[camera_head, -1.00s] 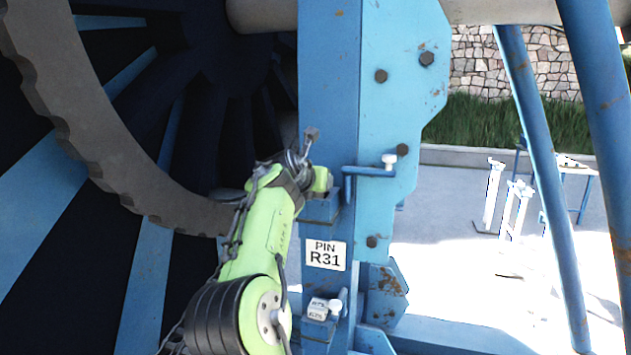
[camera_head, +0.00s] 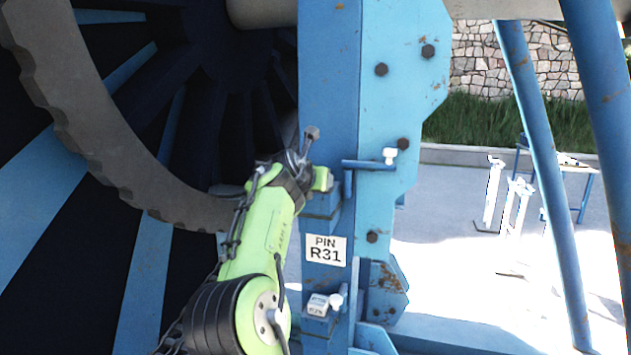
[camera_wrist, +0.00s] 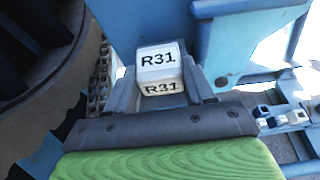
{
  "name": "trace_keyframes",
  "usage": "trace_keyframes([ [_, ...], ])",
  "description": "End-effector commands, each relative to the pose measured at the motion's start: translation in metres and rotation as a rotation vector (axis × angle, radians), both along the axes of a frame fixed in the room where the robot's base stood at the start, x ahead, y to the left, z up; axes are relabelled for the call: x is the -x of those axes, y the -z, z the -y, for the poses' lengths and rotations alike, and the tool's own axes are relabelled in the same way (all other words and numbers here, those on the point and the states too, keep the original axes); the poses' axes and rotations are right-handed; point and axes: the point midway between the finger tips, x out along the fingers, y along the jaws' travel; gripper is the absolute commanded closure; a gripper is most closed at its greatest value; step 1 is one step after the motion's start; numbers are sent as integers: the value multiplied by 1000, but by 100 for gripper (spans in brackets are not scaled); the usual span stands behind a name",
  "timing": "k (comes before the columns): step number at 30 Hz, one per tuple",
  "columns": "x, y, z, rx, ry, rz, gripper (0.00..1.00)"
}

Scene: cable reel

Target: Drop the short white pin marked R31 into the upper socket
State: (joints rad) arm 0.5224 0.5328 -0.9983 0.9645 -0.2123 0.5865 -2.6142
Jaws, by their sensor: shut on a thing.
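The short white pin marked R31 (camera_wrist: 160,66) shows in the wrist view as a white block with R31 on its top and front faces. My gripper (camera_wrist: 160,84) is shut on it, a jaw on each side. In the head view my green wrist (camera_head: 290,185) is close against the left side of the blue post (camera_head: 330,90). The jaws and pin are hidden there. A blue collar (camera_head: 320,212) sits on the post just below my wrist, above the PIN R31 sign (camera_head: 325,249). I cannot see into a socket or tell whether the pin touches it.
Another blue bar shows at top right in the wrist view (camera_wrist: 245,8). A lower holder has a marked white block (camera_head: 317,305) and white knob (camera_head: 336,300). The large reel (camera_head: 100,180) stands close on the left.

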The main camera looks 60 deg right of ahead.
Motion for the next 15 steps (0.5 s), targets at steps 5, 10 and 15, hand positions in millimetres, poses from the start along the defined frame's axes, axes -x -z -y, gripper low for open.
trace_keyframes([
  [5, 0, 1, 0, -5, 0, -1, 100],
  [10, -1, 1, 0, -6, 0, -1, 100],
  [15, -1, 1, 0, -6, 0, -1, 23],
])
